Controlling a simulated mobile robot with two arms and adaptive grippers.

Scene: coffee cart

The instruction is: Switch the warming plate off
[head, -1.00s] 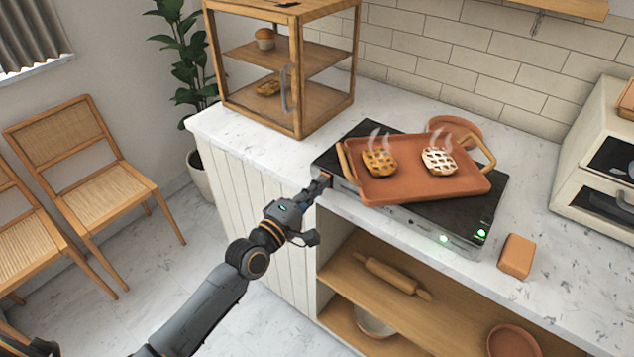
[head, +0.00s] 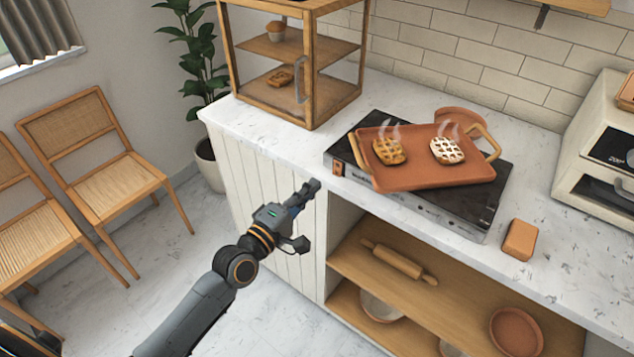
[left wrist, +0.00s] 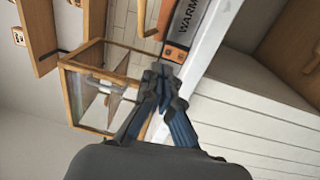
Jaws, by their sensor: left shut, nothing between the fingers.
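The warming plate (head: 478,208) is a flat black-topped unit on the counter, with no green lights showing on its front. Its orange switch (head: 338,167) is at the left end of the front face. The switch also shows in the left wrist view (left wrist: 175,54), beside the plate's lettering. My left gripper (head: 313,185) is shut and empty, in front of the counter edge, a little left of and below the switch, apart from it. In the left wrist view its fingertips (left wrist: 162,74) point toward the switch. My right gripper is not in view.
A terracotta tray (head: 430,180) with two steaming waffle-like pastries rests on the plate. A wooden display case (head: 311,75) stands at the back left. An orange-brown block (head: 520,240) lies right of the plate. Open shelves below hold a rolling pin (head: 398,262).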

